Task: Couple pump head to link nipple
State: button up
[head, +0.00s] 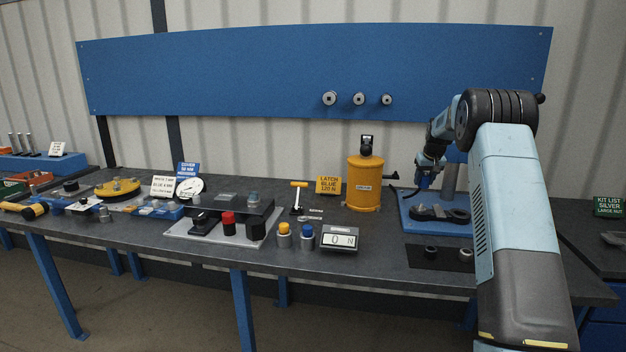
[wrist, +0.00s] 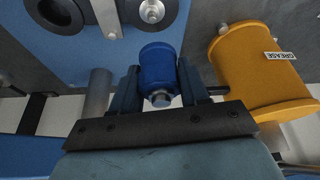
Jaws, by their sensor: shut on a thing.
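My gripper (head: 426,176) is above the blue tray (head: 418,226) at the right of the bench. In the wrist view my gripper (wrist: 157,84) is shut on a blue cylindrical coupler head (wrist: 159,65) with a silver tip facing the camera. A dark link (head: 428,213) lies on the tray; part of it shows in the wrist view (wrist: 52,12) beside a silver strip. A small round silver fitting (wrist: 152,11), perhaps the nipple, sits beyond the coupler head, apart from it in the picture. The coupler head's far end is hidden.
A yellow grease canister (head: 364,186) stands left of the tray and close to the gripper's right in the wrist view (wrist: 262,70). A grey post (head: 449,180) rises from the tray. A force display (head: 340,238) and two small capped cylinders stand at the front edge.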

jog(key=shift+w+d, duration=0.1)
jog(key=shift+w, duration=0.1)
dwell(0.3)
jog(key=shift+f, duration=2.9)
jog(key=shift+s+f, duration=0.15)
jog(key=shift+f, duration=1.25)
dwell(0.4)
jog(key=o, duration=1)
jog(key=shift+o, duration=0.2)
jog(key=v, duration=1.3)
jog(key=shift+r, duration=0.25)
